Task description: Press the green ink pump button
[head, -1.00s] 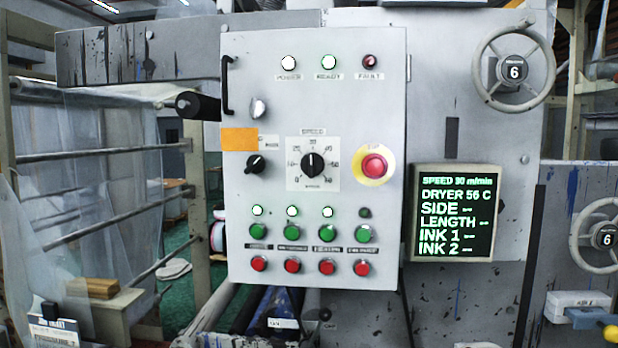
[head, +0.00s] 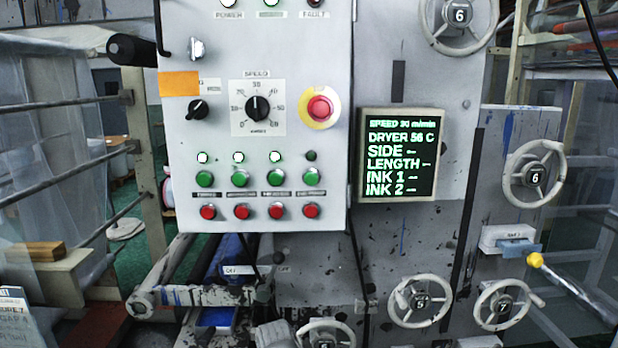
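A grey control panel (head: 315,120) fills the upper middle of the head view. A row of several green buttons runs along its lower part, from the leftmost green button (head: 205,179) to the rightmost green button (head: 310,177). Small labels sit under them, too blurred to read surely, so I cannot tell which is the ink pump button. The lamps above the three left green buttons are lit white; the lamp (head: 311,156) above the rightmost is dark. My gripper is not in view.
Red buttons (head: 242,211) sit just below the green row. A red mushroom button (head: 320,108) on a yellow disc is above. A dark display (head: 398,155) stands right of the panel. Handwheels (head: 533,174) and a yellow-knobbed lever (head: 536,260) are at right; rollers (head: 172,270) lie below.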

